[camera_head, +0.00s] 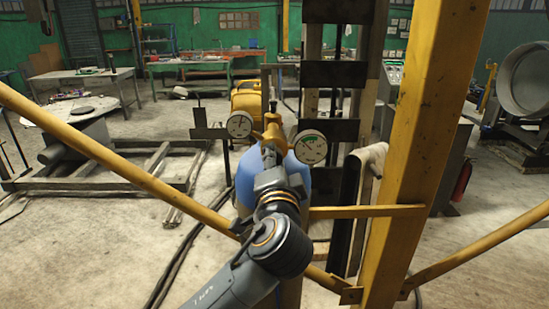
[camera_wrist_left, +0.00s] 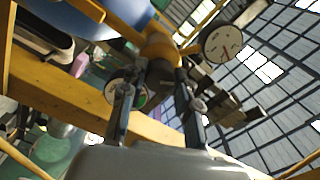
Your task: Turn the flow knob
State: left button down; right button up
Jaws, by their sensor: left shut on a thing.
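An orange regulator body (camera_head: 272,127) stands at the top of a blue cylinder (camera_head: 296,174), with a round white gauge on its left (camera_head: 239,125) and another on its right (camera_head: 312,148). My left gripper (camera_head: 269,153) reaches up to the front of the regulator and hides the knob there in the head view. In the left wrist view the two fingers of the left gripper (camera_wrist_left: 158,80) close on a dark part, the flow knob (camera_wrist_left: 159,68), just in front of the orange body (camera_wrist_left: 160,46). The knob is mostly hidden. My right gripper is out of view.
A thick yellow post (camera_head: 418,135) stands close on the right, with yellow bars slanting down on both sides. A dark metal frame (camera_head: 331,75) rises behind the regulator. Open concrete floor and a pallet-like frame (camera_head: 95,179) lie to the left.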

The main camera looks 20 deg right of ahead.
pick_arm(q)
jog(key=m+p, duration=0.2)
jog(key=m, duration=0.2)
jog(key=shift+m, duration=0.4)
dwell(0.4)
jog(key=c, duration=1)
grip_release()
jog(key=v, duration=1.2)
